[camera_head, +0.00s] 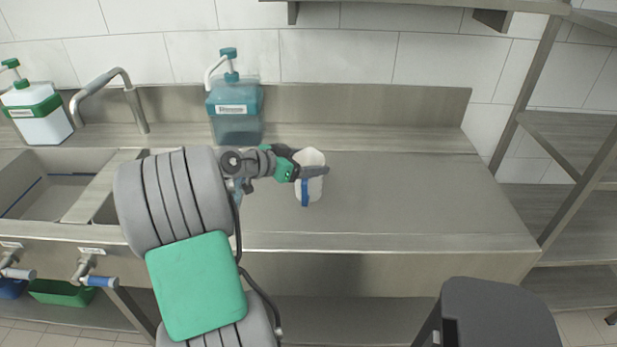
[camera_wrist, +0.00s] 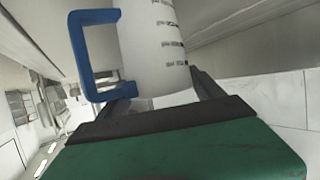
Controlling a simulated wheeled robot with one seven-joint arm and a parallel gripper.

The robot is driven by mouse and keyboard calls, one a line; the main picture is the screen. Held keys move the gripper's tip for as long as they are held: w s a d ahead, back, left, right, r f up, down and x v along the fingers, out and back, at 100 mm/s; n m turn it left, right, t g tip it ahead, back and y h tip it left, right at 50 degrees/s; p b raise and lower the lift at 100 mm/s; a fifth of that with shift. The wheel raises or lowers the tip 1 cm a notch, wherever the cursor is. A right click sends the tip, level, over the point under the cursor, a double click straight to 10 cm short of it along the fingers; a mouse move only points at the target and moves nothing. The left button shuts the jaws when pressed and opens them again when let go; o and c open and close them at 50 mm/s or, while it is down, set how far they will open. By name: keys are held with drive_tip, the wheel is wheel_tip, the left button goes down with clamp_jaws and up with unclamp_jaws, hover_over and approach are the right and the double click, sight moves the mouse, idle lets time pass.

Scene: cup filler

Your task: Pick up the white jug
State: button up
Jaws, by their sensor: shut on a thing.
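The white jug (camera_head: 308,187) is over the steel worktop (camera_head: 400,205), right of the blue dispenser bottle, in the head view. Its blue handle faces the front. My gripper (camera_head: 308,171) reaches it from the left and is shut on its body. In the wrist view the jug (camera_wrist: 155,45) stands between my two fingers (camera_wrist: 168,92), with dark markings on its side and the blue handle (camera_wrist: 82,50) at the left. I cannot tell whether its base touches the worktop.
The blue dispenser bottle (camera_head: 235,110) stands at the back, close behind my arm. A white and green dispenser (camera_head: 38,115), a tap (camera_head: 134,108) and a sink (camera_head: 50,190) are at the left. Shelving (camera_head: 570,140) stands at the right. The worktop right of the jug is clear.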

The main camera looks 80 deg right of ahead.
drive_tip(key=c, duration=0.6)
drive_tip(key=shift+r, duration=0.2)
drive_tip(key=shift+c, duration=0.2)
